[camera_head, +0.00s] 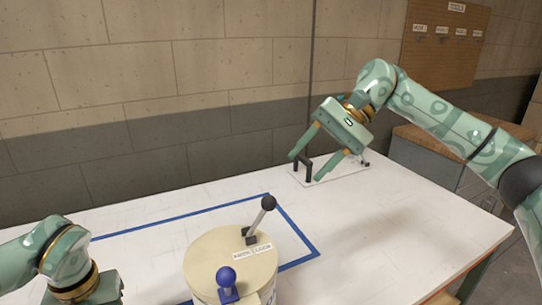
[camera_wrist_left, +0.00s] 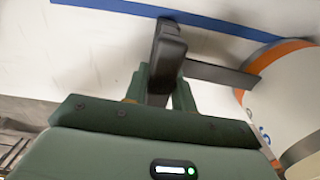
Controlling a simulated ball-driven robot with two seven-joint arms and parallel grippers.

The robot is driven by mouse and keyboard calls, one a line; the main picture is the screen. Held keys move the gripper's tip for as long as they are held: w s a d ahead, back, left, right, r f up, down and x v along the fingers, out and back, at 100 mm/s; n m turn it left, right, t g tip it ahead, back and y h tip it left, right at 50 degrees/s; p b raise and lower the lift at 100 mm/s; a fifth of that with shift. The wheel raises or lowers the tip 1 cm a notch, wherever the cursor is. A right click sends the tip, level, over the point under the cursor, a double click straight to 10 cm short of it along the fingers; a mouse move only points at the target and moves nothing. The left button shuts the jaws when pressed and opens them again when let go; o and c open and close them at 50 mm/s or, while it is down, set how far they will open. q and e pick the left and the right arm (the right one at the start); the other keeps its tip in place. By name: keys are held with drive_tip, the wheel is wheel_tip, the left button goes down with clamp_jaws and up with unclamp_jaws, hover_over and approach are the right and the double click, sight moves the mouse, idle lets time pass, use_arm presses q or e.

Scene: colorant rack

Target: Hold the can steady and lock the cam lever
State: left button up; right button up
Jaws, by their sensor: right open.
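The can (camera_head: 212,258) stands at the front middle of the table, its cream lid facing up. On the lid, the cam lever (camera_head: 262,217) with a black ball knob tilts up and right, beside a small lettered label (camera_head: 252,252). The left wrist view shows the can's white and orange side (camera_wrist_left: 285,85) and a dark side handle (camera_wrist_left: 220,74). My left gripper (camera_wrist_left: 163,75) is shut on that handle; in the head view its fingers are hidden. My right gripper (camera_head: 307,169) is open at the table's back, away from the can.
A blue knob (camera_head: 226,279) stands at the lid's front. A black bracket (camera_head: 303,163) on a pale plate (camera_head: 343,173) is by my right fingertips. Blue tape (camera_head: 292,226) outlines an area around the can. The table's right side is clear. A tool board (camera_head: 445,50) hangs behind.

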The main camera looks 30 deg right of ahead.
use_arm(q)
drive_tip(key=o, duration=0.4)
